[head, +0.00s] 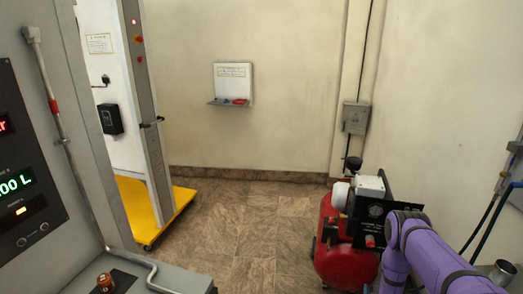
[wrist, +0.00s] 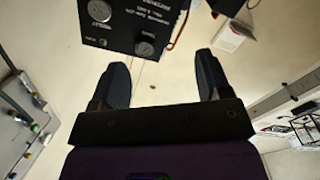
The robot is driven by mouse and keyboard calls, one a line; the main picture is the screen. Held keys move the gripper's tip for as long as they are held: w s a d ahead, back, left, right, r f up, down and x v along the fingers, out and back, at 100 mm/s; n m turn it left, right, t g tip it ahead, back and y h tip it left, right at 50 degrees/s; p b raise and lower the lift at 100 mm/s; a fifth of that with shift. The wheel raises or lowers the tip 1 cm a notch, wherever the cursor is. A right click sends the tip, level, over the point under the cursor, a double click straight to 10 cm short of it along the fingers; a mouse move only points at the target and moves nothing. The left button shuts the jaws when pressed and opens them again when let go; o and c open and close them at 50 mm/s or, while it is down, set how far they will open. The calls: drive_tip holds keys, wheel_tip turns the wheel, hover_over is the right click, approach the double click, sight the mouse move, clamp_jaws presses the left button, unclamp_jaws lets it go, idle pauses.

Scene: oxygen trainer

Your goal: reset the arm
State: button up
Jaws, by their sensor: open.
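My arm is purple and comes in at the lower right of the head view. Its gripper end is not clear there, beside the red compressor tank (head: 345,250) and its black panel. In the wrist view my gripper (wrist: 160,85) shows two dark fingers set wide apart, with nothing between them. Beyond the fingers is a pale wall or ceiling surface. A black gauge panel (wrist: 140,22) with white dials shows past the fingertips, apart from them.
A grey cabinet with lit displays (head: 22,186) stands at the left. A yellow wheeled base (head: 172,217) carries a grey post. A small wall shelf (head: 230,103) holds red and blue items. A grey box (head: 356,117) is on the wall. The tiled floor (head: 245,235) is clear in the middle.

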drive_tip(key=w+r+m+g+y, duration=0.1)
drive_tip(key=w+r, duration=0.7)
drive_tip(key=r, duration=0.4)
drive_tip(key=w+r+g, duration=0.2)
drive_tip(key=w+r, duration=0.6)
drive_tip(key=r, duration=0.4)
drive_tip(key=s+a+r+g+y, duration=0.1)
drive_tip(key=a+r, duration=0.2)
drive_tip(key=r, duration=0.9)
drive_tip(key=s+a+r+g+y, duration=0.1)
drive_tip(key=s+a+r, duration=0.15)
drive_tip(key=r, duration=0.95)
drive_tip(key=s+a+r+m+g+y, duration=0.1)
drive_tip(key=s+a+r+g, duration=0.15)
drive_tip(key=s+r, duration=0.65)
drive_tip(key=s+a+r+g, duration=0.1)
drive_tip(key=s+a+r, duration=0.3)
drive_tip(key=s+r, duration=0.45)
drive_tip(key=s+a+r+g, duration=0.1)
drive_tip(key=s+r+g, duration=0.1)
drive_tip(key=s, duration=1.2)
drive_tip(key=s+a+r+g+y, duration=0.1)
drive_tip(key=s+a+r, duration=0.1)
drive_tip(key=s, duration=1.3)
drive_tip(key=shift+s+r+m+g, duration=0.3)
drive_tip(key=shift+r+g, duration=0.05)
drive_tip(key=shift+r, duration=0.3)
drive_tip(key=shift+a, duration=0.1)
